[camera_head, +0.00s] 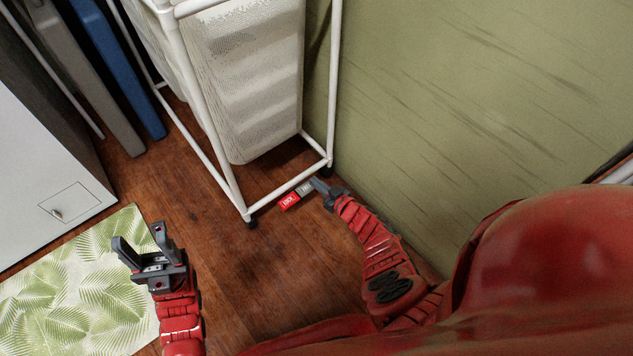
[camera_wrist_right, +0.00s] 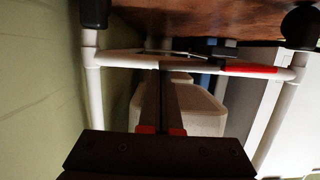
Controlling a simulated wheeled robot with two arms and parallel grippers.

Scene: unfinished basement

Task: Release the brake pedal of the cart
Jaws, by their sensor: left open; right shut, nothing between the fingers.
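The cart is a white tube frame (camera_head: 333,80) holding a pale mesh bag (camera_head: 245,90). Its brake pedal (camera_head: 289,201), red with "LOCK" lettering and a grey part beside it, sits low at the near bottom rail. In the right wrist view, inverted, the red part shows as a strip (camera_wrist_right: 250,71) along the rail. My right gripper (camera_head: 322,187) is shut and empty, close to the grey end of the pedal; I cannot tell whether they touch. Its closed fingers (camera_wrist_right: 161,80) point toward the rail. My left gripper (camera_head: 141,243) is open and empty, left of the cart's near corner.
A green wall (camera_head: 480,100) stands close to the right of the cart. A white cabinet (camera_head: 40,180) and a leaf-patterned mat (camera_head: 75,290) are at left. Grey and blue panels (camera_head: 118,65) lean behind. Wooden floor (camera_head: 275,270) is clear between my arms.

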